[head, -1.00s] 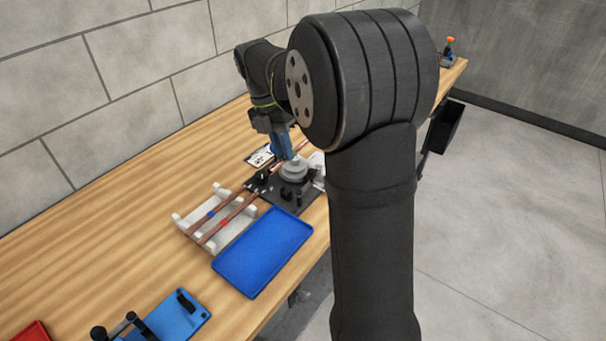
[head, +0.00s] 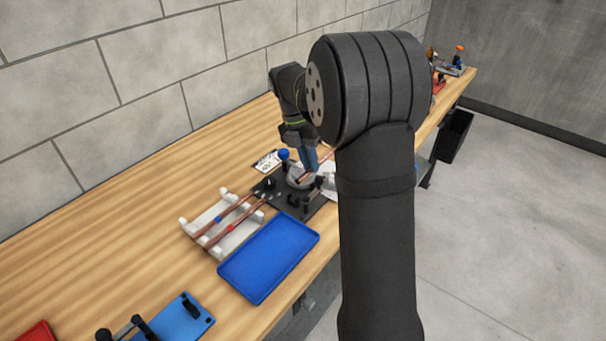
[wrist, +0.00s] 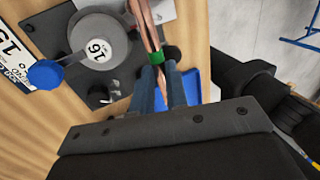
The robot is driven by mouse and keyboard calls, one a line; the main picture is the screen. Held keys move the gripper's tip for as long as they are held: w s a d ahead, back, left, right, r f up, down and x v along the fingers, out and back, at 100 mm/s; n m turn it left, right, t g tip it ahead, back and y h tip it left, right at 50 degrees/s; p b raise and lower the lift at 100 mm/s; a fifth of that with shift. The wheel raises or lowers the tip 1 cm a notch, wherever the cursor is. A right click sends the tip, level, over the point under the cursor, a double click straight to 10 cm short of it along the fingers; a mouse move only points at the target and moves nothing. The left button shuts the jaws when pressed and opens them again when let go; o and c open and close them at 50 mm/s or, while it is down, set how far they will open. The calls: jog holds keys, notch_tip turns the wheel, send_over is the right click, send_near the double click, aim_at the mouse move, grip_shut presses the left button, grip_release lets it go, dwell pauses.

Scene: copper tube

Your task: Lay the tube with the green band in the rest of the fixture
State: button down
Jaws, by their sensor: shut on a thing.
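The tube with the green band (wrist: 146,22) is a copper tube held between the two blue fingers of my gripper (wrist: 161,88), with the green band just beyond the fingertips. In the head view my gripper (head: 310,160) is shut on this tube (head: 326,160) above the fixture, and my arm hides part of it. The fixture (head: 285,200) is a dark plate with a round grey die marked 16 (wrist: 98,45) and a blue knob (wrist: 45,74). I cannot tell whether the tube touches the fixture.
A white rack (head: 232,240) holds tubes with a blue band (head: 222,219) and a red band (head: 230,228). An empty blue tray (head: 268,258) lies in front of it. A printed card (head: 268,162) lies behind the fixture. Bare table (head: 120,225) lies left.

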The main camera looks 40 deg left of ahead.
jog(key=shift+s+a+f, duration=0.1)
jog(key=shift+a+f, duration=0.2)
jog(key=shift+f, duration=0.55)
jog(key=shift+s+a+f, duration=0.1)
jog(key=shift+a+f, duration=0.2)
jog(key=shift+f, duration=0.55)
jog(key=shift+s+a+f, duration=0.1)
jog(key=shift+a+f, duration=0.2)
jog(key=shift+f, duration=0.55)
jog(key=shift+f, duration=0.55)
jog(key=c, duration=1.4)
grip_release()
jog(key=shift+c, duration=0.2)
